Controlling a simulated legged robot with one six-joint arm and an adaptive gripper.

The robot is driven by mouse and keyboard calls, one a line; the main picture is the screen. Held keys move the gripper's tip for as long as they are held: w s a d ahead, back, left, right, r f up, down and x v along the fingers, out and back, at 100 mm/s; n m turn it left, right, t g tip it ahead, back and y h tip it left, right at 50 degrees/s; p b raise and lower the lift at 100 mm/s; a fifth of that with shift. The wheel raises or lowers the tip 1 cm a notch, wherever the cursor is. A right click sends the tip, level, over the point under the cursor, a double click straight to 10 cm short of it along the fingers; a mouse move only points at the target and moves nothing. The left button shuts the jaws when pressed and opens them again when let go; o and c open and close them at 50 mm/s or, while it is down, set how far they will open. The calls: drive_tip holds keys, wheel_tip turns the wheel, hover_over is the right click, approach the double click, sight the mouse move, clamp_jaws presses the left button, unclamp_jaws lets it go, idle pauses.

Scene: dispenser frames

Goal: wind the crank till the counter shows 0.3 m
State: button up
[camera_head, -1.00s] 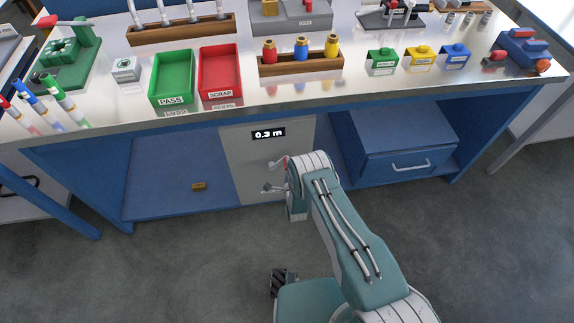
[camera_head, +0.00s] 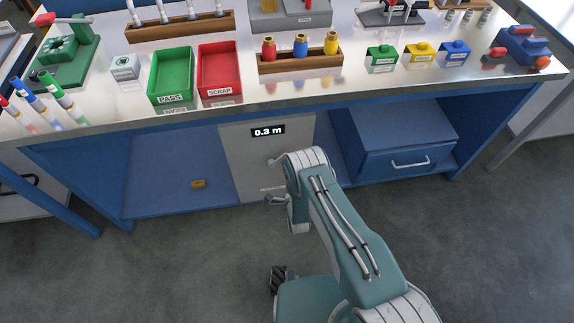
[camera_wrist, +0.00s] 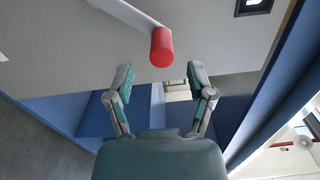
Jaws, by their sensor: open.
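The counter (camera_head: 268,132) on the grey panel below the bench top reads 0.3 m. In the wrist view, the crank's red handle (camera_wrist: 162,47) sits at the end of a light grey crank arm (camera_wrist: 130,12). My gripper (camera_wrist: 161,72) is open, with one finger to each side and the handle just beyond the fingertips; it looks clear of both fingers. In the head view, my gripper (camera_head: 274,199) is low in front of the panel. There the crank arm (camera_head: 277,161) shows only partly beside my wrist, and the red handle is hidden.
The bench top's front edge (camera_head: 300,96) overhangs the panel. A blue drawer unit (camera_head: 408,160) stands right of the panel. The open shelf on the left holds a small yellow-brown block (camera_head: 198,184). The floor in front is clear.

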drive_tip(key=v, duration=0.6)
drive_tip(key=shift+s, duration=0.35)
drive_tip(key=shift+s+f, duration=0.1)
drive_tip(key=shift+s, duration=0.05)
